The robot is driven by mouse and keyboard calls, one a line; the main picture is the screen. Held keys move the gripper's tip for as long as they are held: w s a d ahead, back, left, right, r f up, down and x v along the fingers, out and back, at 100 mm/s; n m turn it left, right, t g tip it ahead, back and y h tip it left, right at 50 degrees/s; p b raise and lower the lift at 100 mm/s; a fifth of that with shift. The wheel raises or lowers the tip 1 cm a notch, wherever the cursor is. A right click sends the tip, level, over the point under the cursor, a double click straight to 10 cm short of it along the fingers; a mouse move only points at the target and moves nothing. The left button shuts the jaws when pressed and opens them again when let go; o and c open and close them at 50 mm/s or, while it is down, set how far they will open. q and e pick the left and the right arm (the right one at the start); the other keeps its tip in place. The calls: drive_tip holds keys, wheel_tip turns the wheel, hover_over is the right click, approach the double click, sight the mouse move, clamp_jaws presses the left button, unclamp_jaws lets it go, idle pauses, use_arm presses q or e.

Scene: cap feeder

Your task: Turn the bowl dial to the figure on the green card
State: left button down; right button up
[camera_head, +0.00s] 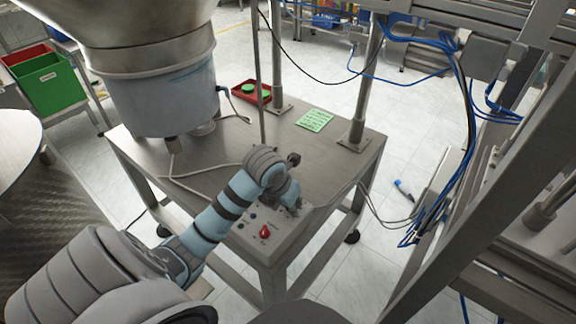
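The green card (314,120) lies flat on the steel table near its back right; its writing is too small to read. A sloped grey control panel (288,238) sits at the table's front corner, with a red knob (265,232) and small blue and dark buttons. My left arm reaches in from the lower left, and its gripper (293,205) is over the panel's upper part. The fingers are small and partly hidden, so I cannot tell whether they are open or shut. No bowl dial is clearly visible; the gripper and wrist cover part of the panel. My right gripper is not in view.
A large metal bowl feeder (160,90) stands on the table's left. A red tray (250,92) with green caps lies at the back. Metal posts and a cable stand near the gripper. A steel frame with blue hoses (455,150) fills the right side.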

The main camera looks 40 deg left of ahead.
use_arm(q)
drive_tip(key=shift+d+n+y+b, duration=0.1)
drive_tip(key=shift+n+y+b, duration=0.4)
drive_tip(key=shift+n+b, duration=0.65)
drive_tip(key=c, duration=1.4)
unclamp_jaws()
